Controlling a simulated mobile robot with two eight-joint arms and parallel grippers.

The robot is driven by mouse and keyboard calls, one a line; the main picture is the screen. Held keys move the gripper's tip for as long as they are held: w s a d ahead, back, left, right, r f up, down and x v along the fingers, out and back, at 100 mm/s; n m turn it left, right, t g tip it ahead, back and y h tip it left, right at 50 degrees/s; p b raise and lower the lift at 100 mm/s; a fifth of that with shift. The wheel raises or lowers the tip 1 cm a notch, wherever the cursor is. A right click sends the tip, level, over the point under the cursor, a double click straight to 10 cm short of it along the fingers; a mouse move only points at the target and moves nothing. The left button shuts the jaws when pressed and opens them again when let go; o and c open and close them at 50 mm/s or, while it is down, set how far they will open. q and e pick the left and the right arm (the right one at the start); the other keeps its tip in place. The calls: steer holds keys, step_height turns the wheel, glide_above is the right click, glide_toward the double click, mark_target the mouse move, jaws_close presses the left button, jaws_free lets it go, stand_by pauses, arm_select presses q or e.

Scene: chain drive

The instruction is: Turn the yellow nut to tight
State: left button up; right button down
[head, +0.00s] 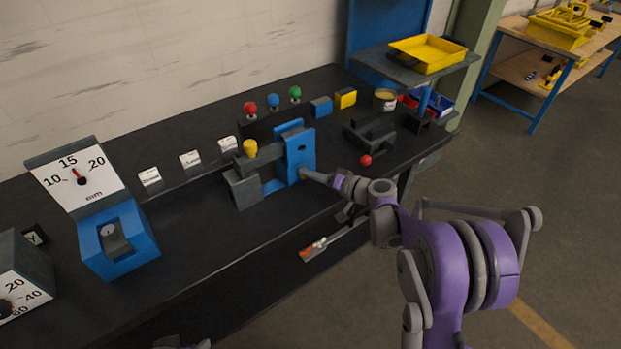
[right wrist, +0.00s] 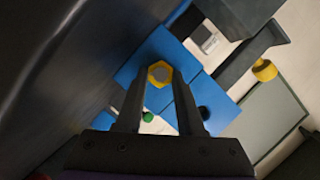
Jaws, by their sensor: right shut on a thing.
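The yellow nut (right wrist: 160,73) is a hexagon with a grey centre, set on the face of a blue block (right wrist: 183,60). In the right wrist view the two dark fingers of my right gripper (right wrist: 160,85) stand on either side of the nut, shut on it. In the head view my right gripper (head: 309,176) reaches the front of the upright blue block (head: 299,150) and hides the nut. A small grey part of mine shows at the bottom edge of the head view; whether my left gripper is open cannot be told.
A grey bar with a yellow knob (head: 250,148) stands left of the blue block. A blue gauge (head: 120,240) with a millimetre dial is further left. Red, blue and green knobs stand behind. A red ball (head: 366,160) lies right of my gripper. An orange-tipped tool (head: 312,249) shows below.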

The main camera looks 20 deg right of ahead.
steer(key=m+b, duration=0.1)
steer(key=m+y+b, duration=0.1)
steer(key=m, duration=0.1)
steer(key=shift+d+f+t, duration=0.1)
steer(key=shift+f+t, duration=0.2)
steer(key=shift+f, duration=0.05)
steer(key=shift+f+m+t+y+b, duration=0.1)
steer(key=shift+m+t+y+b, duration=0.2)
steer(key=shift+m+y+b, duration=0.9)
steer(key=shift+m+h, duration=0.3)
steer(key=shift+m, duration=0.2)
steer(key=c, duration=0.5)
jaws_free()
steer(key=shift+s+d, duration=0.1)
steer(key=v, duration=1)
steer(key=shift+s+d, duration=0.15)
steer(key=shift+s, duration=0.15)
